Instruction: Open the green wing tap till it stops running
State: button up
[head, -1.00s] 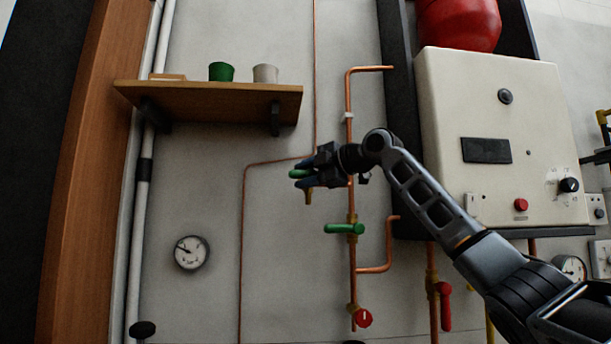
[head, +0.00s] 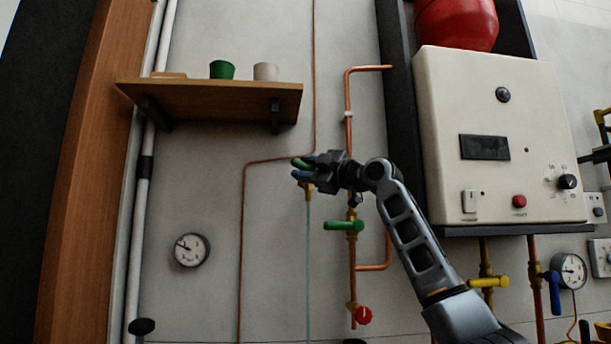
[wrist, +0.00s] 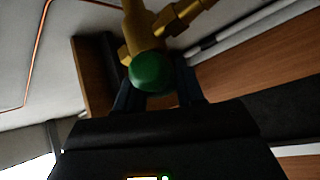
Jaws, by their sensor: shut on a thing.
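The green wing tap (head: 300,163) sits on a brass body on the wall, left of the copper pipe. My gripper (head: 303,168) is shut on its green wing, coming from the right, and hides much of it. In the wrist view, the rounded green end of the wing (wrist: 152,72) shows between my fingers, with the brass tap body (wrist: 140,25) behind it. A thin pale stream of water (head: 308,260) falls from the brass spout (head: 308,193) below my gripper.
A green lever (head: 343,226) and a red knob (head: 363,315) are on the pipe just below my arm. A shelf (head: 215,93) with two cups is up left. A cream cabinet (head: 500,130) stands right. The wall around the gauge (head: 190,250) is clear.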

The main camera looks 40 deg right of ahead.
jog(key=m+t+h+b, duration=0.1)
jog(key=m+t, duration=0.2)
jog(key=m, duration=0.1)
jog(key=shift+h, duration=0.3)
jog(key=shift+s+d+r+m+t+h+b, duration=0.15)
jog(key=shift+m+t+h, duration=0.4)
jog(key=shift+m+h, duration=0.85)
jog(key=shift+d+r+m+t+h+b, duration=0.1)
jog(key=shift+m+t+h+b, duration=0.15)
jog(key=shift+m+t+h, duration=1.05)
jog(key=shift+f+m+g, duration=0.1)
jog(key=shift+m+g, duration=0.65)
jog(key=shift+m, duration=0.05)
jog(key=o, duration=0.9)
jog(key=shift+o, duration=0.2)
jog(key=shift+s, duration=0.1)
jog(key=b+v, duration=0.1)
jog(key=v, duration=0.6)
jog(key=shift+s+f+b, duration=0.25)
jog(key=shift+b, duration=0.05)
jog(key=shift+f, duration=0.1)
